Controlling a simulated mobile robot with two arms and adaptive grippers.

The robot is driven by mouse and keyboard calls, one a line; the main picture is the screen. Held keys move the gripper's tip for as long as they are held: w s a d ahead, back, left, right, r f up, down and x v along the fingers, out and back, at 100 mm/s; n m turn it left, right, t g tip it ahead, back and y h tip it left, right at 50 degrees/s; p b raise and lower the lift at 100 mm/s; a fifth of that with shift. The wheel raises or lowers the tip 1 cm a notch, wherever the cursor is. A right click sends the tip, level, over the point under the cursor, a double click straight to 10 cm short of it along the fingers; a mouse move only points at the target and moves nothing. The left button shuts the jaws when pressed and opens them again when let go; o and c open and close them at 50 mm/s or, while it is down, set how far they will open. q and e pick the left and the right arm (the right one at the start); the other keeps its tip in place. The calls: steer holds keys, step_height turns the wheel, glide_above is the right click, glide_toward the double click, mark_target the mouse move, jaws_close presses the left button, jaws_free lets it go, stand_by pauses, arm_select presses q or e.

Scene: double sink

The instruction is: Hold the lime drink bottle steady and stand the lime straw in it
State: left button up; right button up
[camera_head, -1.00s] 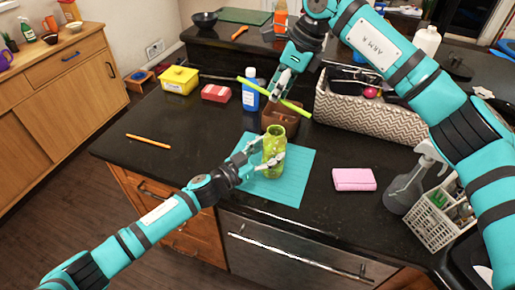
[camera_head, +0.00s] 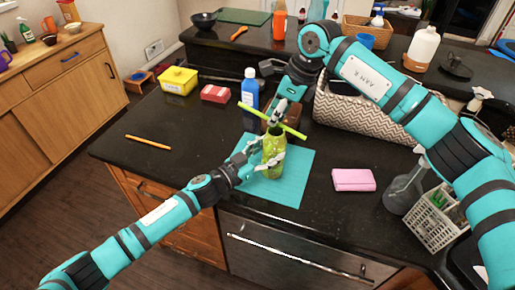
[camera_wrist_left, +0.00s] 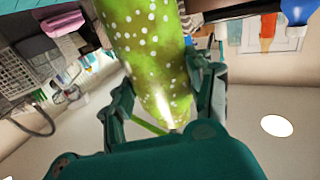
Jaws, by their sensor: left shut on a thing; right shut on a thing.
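The lime drink bottle (camera_head: 272,153) stands upright on the turquoise mat (camera_head: 293,185). My left gripper (camera_head: 262,158) is shut around its side. In the left wrist view the bottle (camera_wrist_left: 145,45) is green with white dots, between the fingers. My right gripper (camera_head: 277,115) is shut on the lime straw (camera_head: 293,130) near its middle. The straw is close to level, slanting down to the right, and crosses in front of or just above the bottle's mouth. I cannot tell whether they touch.
The counter left of the mat is mostly clear.

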steer(key=shift+f, duration=0.25)
steer(key=shift+w, duration=0.1)
steer(key=o, duration=0.7)
steer(key=shift+w+d, duration=0.1)
steer(key=shift+o, duration=0.2)
steer(key=shift+r, duration=0.1)
steer(key=w+a+v, duration=0.1)
steer(key=v, duration=1)
steer(key=shift+s+a+r, duration=0.25)
steer(key=shift+s+r, duration=0.1)
steer(key=shift+r, duration=0.1)
steer(key=shift+s, duration=0.1)
